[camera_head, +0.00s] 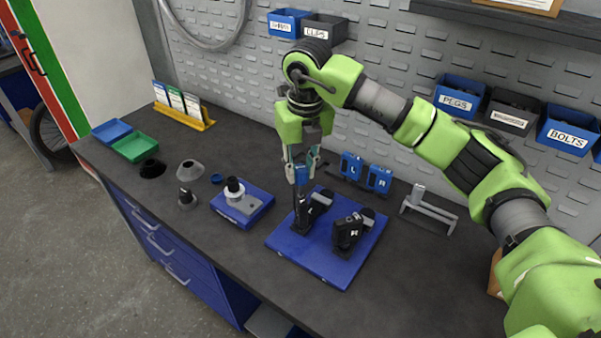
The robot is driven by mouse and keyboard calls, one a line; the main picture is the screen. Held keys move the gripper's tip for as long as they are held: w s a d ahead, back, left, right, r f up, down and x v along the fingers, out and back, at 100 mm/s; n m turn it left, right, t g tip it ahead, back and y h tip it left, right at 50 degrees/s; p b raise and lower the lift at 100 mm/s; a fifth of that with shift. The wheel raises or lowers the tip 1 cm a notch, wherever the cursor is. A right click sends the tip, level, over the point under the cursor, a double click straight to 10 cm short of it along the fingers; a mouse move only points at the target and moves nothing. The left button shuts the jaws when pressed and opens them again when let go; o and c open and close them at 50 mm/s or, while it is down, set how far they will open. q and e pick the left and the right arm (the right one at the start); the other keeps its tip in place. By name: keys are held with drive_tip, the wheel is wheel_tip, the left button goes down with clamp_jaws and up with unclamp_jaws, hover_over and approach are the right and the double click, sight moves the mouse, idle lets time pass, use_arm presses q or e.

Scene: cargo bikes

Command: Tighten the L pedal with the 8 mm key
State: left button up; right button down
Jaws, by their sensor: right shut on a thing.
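My right gripper (301,158) points down over the left part of a blue mat-like plate (312,262). It is shut on a blue-handled tool (302,175), seemingly the 8 mm key; any size mark is too small to read. The tool stands about upright, and its dark lower end is at the black L pedal (318,203). Whether it is seated in the pedal cannot be told. A second black pedal marked R (349,232) sits on the same plate to the right. My left gripper is not in view.
Behind the plate stand blue blocks marked L (352,165) and R (380,179). A grey metal stand (428,212) is to the right. A small blue base (250,209) with a white-ringed part, grey cones and trays (135,147) lie left. Labelled bins hang on the back wall.

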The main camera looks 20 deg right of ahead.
drive_tip(key=shift+f, duration=0.15)
idle(0.3)
drive_tip(key=shift+n+b, duration=0.3)
drive_tip(key=n, duration=0.3)
drive_tip(key=shift+f+y+b, duration=0.1)
drive_tip(key=shift+y+b, duration=0.2)
drive_tip(key=shift+b, duration=0.1)
drive_tip(key=shift+s+n, duration=0.1)
drive_tip(key=shift+n, duration=1.3)
drive_tip(key=shift+n+g, duration=0.3)
drive_tip(key=shift+n, duration=0.5)
drive_tip(key=n, duration=0.4)
drive_tip(key=shift+n+y, duration=0.4)
